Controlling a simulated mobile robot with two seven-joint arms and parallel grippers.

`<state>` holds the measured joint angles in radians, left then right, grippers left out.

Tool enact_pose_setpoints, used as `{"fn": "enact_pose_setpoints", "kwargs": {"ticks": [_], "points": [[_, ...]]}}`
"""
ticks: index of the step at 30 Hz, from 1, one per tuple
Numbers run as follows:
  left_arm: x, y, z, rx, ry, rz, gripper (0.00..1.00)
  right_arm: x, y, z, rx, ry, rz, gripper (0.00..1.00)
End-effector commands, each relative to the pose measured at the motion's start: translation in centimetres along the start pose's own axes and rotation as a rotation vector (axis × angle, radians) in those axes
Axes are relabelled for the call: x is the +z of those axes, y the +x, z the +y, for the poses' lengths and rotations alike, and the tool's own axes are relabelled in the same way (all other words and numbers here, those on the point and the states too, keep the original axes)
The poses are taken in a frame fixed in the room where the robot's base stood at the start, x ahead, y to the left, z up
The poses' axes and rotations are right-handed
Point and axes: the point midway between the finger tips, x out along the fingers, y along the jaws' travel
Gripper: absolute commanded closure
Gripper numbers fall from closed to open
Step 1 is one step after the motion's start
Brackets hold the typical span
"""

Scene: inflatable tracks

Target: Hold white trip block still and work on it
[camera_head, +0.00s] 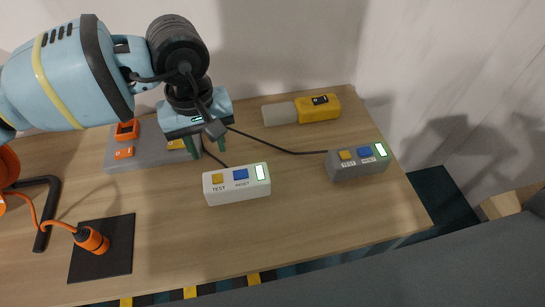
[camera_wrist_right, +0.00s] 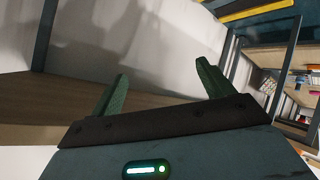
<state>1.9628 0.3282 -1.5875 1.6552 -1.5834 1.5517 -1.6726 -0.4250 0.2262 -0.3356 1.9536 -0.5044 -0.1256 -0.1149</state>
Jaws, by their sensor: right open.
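The white trip block (camera_head: 226,194) lies on the wooden table in the middle of the head view. It has a yellow TEST button, a blue RESET button and a lit pale green window on top. My left gripper (camera_head: 208,149) is just behind the block, pointing down, with its green fingers apart and nothing seen between them. It appears apart from the block. My right gripper (camera_wrist_right: 161,68) shows in its wrist view, open and empty; it is not in the head view.
A similar grey block (camera_head: 358,171) sits right, cabled. A yellow-and-grey tool (camera_head: 322,108) lies behind. A grey panel with orange parts (camera_head: 150,152) is partly behind my left gripper. A dark mat (camera_head: 115,259) with an orange plug (camera_head: 92,240) lies front left. Table space right of the white block is clear.

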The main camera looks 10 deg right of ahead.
Motion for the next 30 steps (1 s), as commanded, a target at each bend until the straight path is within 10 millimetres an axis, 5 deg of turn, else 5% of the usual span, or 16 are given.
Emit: {"fn": "enact_pose_setpoints", "kwargs": {"ticks": [9, 18, 23, 30], "points": [[0.0, 0.0, 0.0, 0.0, 0.0, 0.0, 0.64, -7.2, 1.8, -2.4, -0.028, -0.657, 0.369, 0.2], [0.0, 0.0, 0.0, 0.0, 0.0, 0.0, 0.64, -10.2, 0.9, -7.0, -0.054, -1.34, 0.763, 0.2], [0.0, 0.0, 0.0, 0.0, 0.0, 0.0, 0.64, -13.0, 0.2, -6.3, 0.085, -1.72, 1.038, 0.2], [0.0, 0.0, 0.0, 0.0, 0.0, 0.0, 0.64, -19.5, -2.1, -3.8, 0.505, -2.078, 1.434, 0.2]]}}
